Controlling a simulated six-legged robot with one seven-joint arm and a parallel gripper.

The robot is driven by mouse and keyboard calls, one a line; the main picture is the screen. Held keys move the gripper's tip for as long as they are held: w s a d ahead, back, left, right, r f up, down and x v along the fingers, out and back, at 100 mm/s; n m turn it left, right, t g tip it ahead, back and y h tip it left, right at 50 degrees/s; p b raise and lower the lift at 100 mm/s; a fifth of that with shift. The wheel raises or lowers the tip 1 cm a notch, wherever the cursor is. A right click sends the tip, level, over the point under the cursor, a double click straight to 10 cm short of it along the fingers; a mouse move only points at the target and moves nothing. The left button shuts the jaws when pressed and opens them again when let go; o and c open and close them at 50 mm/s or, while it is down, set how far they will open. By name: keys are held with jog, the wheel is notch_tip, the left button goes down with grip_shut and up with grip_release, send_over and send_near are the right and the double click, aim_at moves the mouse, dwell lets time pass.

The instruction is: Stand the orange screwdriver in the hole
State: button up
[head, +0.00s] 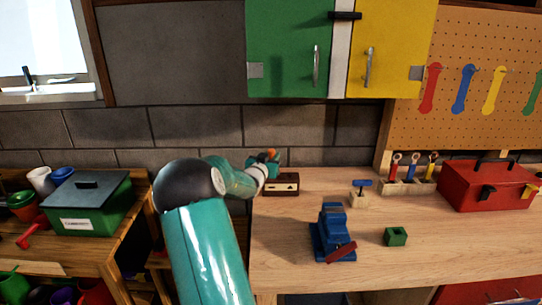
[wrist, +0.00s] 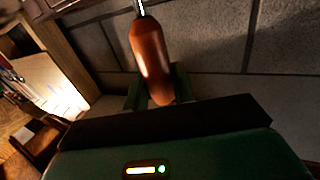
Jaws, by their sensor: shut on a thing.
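The orange screwdriver (wrist: 150,55) is held by its handle in my gripper (wrist: 157,88) in the wrist view. Its metal shaft points to the top of that view, and its tip is cut off. In the head view my gripper (head: 266,160) is above the back left of the workbench, and only a small orange bit of the screwdriver (head: 271,153) shows. A pale wooden rack (head: 405,187) stands at the back right of the bench and holds upright screwdrivers with red, blue and yellow colours. I cannot make out an empty hole in it.
A dark brown box (head: 281,185) sits just below my gripper. A red toolbox (head: 485,188) is right of the rack. A brick wall is close behind.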

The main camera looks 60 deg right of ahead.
jog(key=shift+f, duration=0.95)
jog(key=o, duration=1.1)
jog(key=shift+a, duration=0.1)
jog(key=a, duration=0.9)
jog(key=s+a, duration=0.1)
jog(key=a, duration=0.3)
jog(key=shift+a, duration=0.3)
